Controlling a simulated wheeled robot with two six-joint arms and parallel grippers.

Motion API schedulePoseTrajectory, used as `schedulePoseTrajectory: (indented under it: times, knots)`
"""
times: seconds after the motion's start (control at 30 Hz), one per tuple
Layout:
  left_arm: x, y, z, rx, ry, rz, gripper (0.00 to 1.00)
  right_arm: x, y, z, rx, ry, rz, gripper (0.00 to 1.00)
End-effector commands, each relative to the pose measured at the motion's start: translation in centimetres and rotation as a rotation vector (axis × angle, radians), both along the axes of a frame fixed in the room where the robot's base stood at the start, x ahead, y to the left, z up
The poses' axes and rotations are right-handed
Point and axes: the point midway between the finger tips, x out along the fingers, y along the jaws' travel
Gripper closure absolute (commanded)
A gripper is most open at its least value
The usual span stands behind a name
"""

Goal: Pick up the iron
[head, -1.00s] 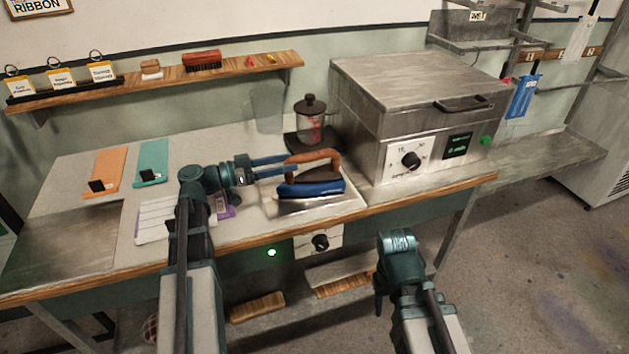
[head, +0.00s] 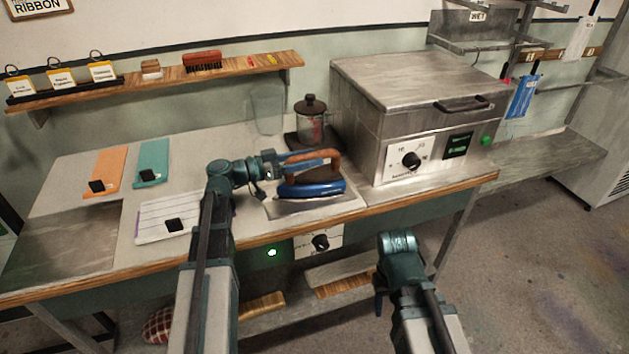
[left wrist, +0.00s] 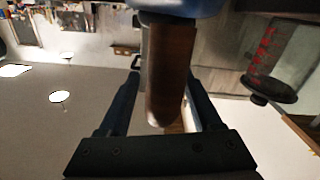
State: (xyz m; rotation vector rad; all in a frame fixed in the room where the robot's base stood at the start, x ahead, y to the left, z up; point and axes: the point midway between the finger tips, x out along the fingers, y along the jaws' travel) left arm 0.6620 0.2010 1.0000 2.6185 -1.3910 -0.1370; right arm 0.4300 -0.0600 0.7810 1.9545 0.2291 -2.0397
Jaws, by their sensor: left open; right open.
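The iron (head: 312,190) has a blue body and a brown handle. It rests on a light plate (head: 345,204) on the bench, left of the large metal box. My left gripper (head: 318,161) is open at the handle, with its fingers reaching to the right. In the left wrist view the brown handle (left wrist: 172,75) lies between the two dark fingers of the left gripper (left wrist: 165,92), with a gap at least on the left side. My right gripper (head: 381,296) is low in front of the bench, away from the iron; its fingers are mostly hidden.
The metal box (head: 405,110) with a dial stands close right of the iron. A lidded glass jar (head: 311,125) stands behind it. Orange (head: 106,172) and teal (head: 153,162) boards and a striped pad (head: 160,220) lie to the left. A wall shelf (head: 232,70) runs behind.

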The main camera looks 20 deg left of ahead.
Motion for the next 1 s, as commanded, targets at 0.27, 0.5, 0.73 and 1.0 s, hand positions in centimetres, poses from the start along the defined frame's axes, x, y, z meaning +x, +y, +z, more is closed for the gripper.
schedulePoseTrajectory:
  times: [0.27,0.5,0.73,1.0]
  knots:
    - [-0.02,0.02,0.0,0.0,0.0,0.0,0.79,0.0,0.0,0.0,0.0,0.0,0.0,0.5]
    - [-0.03,0.03,0.0,0.0,0.0,0.0,1.0,0.0,0.0,0.0,0.0,0.0,0.0,0.5]
    - [-0.02,0.03,0.0,0.0,0.0,0.0,1.0,0.0,0.0,0.0,0.0,0.0,0.0,0.5]
    - [-0.02,0.03,0.0,-0.001,0.001,0.0,1.0,0.0,0.0,0.0,0.0,0.0,0.0,0.5]
